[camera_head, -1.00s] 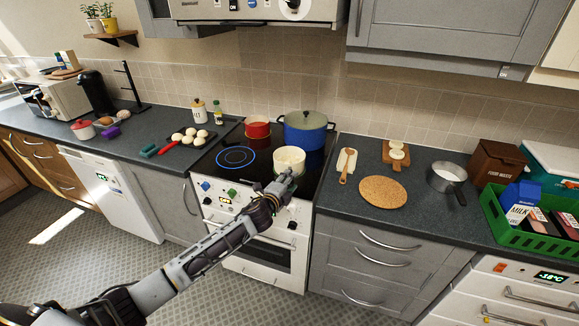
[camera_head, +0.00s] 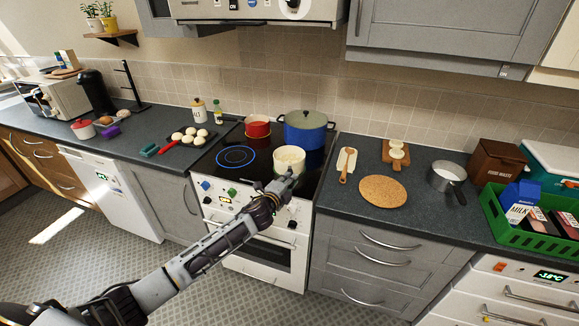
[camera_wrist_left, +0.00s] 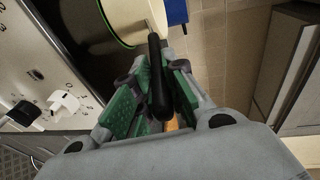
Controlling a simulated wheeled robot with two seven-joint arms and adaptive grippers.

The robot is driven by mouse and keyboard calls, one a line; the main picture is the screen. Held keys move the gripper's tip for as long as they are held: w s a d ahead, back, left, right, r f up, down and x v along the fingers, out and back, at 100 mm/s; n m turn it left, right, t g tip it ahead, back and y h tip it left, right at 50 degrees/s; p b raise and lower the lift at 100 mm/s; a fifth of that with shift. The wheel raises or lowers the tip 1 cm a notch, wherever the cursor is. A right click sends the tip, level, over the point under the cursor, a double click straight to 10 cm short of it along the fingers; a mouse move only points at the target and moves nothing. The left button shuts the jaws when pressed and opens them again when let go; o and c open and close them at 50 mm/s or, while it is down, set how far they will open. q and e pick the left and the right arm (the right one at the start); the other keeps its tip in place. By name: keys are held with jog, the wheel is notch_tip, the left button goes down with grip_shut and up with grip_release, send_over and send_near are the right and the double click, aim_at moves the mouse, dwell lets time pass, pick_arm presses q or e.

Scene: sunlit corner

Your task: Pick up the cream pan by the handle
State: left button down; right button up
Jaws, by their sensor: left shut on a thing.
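The cream pan (camera_head: 289,157) stands on the front right of the black hob, and part of it shows at the top of the left wrist view (camera_wrist_left: 112,14). Its dark handle (camera_wrist_left: 157,72) points toward my left gripper. My left gripper (camera_head: 283,183) is at the front of the pan; in the wrist view its green-padded fingers (camera_wrist_left: 155,92) are shut around the handle. In the head view the gripper hides the handle. I cannot tell whether the pan is clear of the hob. My right gripper is not in view.
A blue pot (camera_head: 306,130) stands close behind the pan, with a red pot (camera_head: 257,127) to its left. A cork mat (camera_head: 382,191) lies on the right counter. The hob's left front ring (camera_head: 236,156) is clear.

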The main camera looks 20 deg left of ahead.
pick_arm(q)
jog(key=shift+r, duration=0.1)
dwell(0.4)
jog(key=shift+r, duration=0.15)
jog(key=shift+r, duration=4.9)
jog(key=shift+w+r, duration=0.1)
